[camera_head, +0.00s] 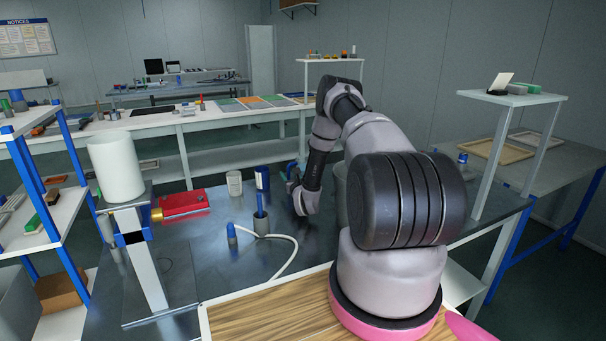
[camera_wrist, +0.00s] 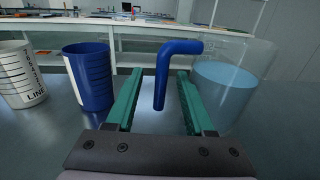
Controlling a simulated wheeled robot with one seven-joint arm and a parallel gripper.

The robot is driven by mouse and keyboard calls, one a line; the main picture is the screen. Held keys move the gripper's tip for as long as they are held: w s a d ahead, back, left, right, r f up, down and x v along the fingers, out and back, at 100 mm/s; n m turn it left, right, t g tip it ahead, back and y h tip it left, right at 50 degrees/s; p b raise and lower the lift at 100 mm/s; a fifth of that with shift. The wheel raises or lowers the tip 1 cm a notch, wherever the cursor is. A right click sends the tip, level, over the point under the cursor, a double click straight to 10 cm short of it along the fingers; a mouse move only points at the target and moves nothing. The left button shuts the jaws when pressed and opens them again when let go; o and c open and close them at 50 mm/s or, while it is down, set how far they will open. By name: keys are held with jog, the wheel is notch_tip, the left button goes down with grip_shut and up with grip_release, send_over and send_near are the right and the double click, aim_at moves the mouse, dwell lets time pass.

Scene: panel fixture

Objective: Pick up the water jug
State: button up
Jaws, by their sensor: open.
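The water jug (camera_wrist: 228,92) is a clear vessel with blue water and a blue hooked handle (camera_wrist: 162,75); it stands upright on the dark bench at the right of the wrist view. My gripper (camera_wrist: 158,98) has two teal fingers, open, with the handle showing between them and the jug body beyond the right finger. I cannot tell whether the fingers touch the handle. In the head view my arm hides most of the jug and the gripper.
A blue cup (camera_wrist: 89,77) and a white printed cup (camera_wrist: 20,74) stand left of my gripper. Shelves flank both sides.

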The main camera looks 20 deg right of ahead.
jog(key=w, duration=0.4)
jog(key=shift+d, duration=0.25)
grip_shut()
dwell(1.1)
